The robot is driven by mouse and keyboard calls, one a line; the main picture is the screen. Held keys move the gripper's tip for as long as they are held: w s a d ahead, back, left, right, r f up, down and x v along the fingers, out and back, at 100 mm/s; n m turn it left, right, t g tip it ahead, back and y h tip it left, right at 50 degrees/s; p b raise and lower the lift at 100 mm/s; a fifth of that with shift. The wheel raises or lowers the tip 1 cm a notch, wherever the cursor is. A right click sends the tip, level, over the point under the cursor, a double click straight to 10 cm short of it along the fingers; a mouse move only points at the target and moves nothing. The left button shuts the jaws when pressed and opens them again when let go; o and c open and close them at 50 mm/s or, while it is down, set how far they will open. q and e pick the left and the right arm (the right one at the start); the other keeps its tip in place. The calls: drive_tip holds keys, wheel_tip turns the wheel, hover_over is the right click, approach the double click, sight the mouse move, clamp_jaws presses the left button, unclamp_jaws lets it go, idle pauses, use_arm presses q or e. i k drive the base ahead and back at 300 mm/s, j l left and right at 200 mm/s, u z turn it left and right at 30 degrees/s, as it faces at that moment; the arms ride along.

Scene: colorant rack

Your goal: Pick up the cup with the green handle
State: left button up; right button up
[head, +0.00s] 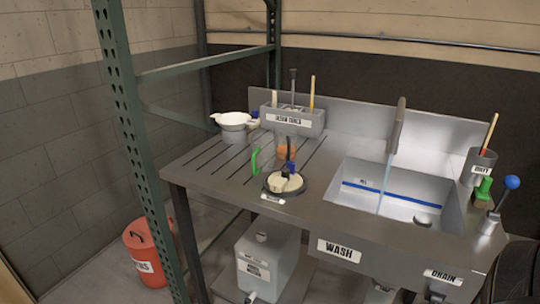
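A green curved handle (255,160) stands up on the grooved drainboard, left of the middle, just behind and left of a black round base (285,184) with pale pieces on it. The cup body that belongs to this handle cannot be made out clearly. An orange-brown cup-like thing (286,149) stands behind the black base, partly hidden by a dark upright part. Neither of my grippers shows in the head view.
A sink (391,213) with running water from a faucet (396,125) lies to the right. A labelled tool holder (292,120) and a white bowl (230,119) stand at the back. A green post (137,140) rises at left. A green-topped block (482,190) and blue-knobbed lever (511,182) stand far right.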

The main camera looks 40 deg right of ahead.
sight(264, 146)
drive_tip(key=i+j+z, duration=0.1)
drive_tip(key=z, duration=1.2)
drive_tip(key=i+j+z, duration=0.25)
drive_tip(key=j+z, duration=0.45)
drive_tip(key=j, duration=0.2)
drive_tip(key=i, duration=0.05)
